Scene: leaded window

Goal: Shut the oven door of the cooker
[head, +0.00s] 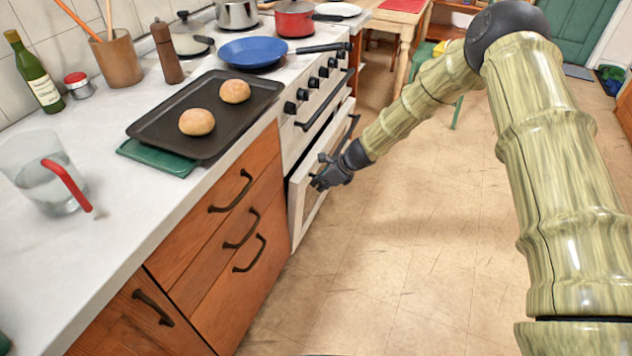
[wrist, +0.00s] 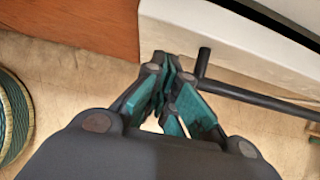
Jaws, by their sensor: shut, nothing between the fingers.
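The cooker (head: 292,125) is white and stands past the wooden drawers. Its oven door (head: 303,205) is a pale panel low on the front and looks slightly ajar. In the wrist view the oven door (wrist: 225,55) has a dark gap along its far edge. Its dark bar handle (wrist: 262,99) also shows in the head view (head: 351,129), partly hidden by my gripper. My gripper (head: 318,184) is shut and empty in front of the door. In the wrist view its fingertips (wrist: 165,66) are close to the handle's left end; I cannot tell whether they touch.
The wooden drawers (head: 228,232) have protruding dark handles. A blue pan (head: 250,52) and other pots stand on the hob. The tiled floor (head: 410,230) in front is clear.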

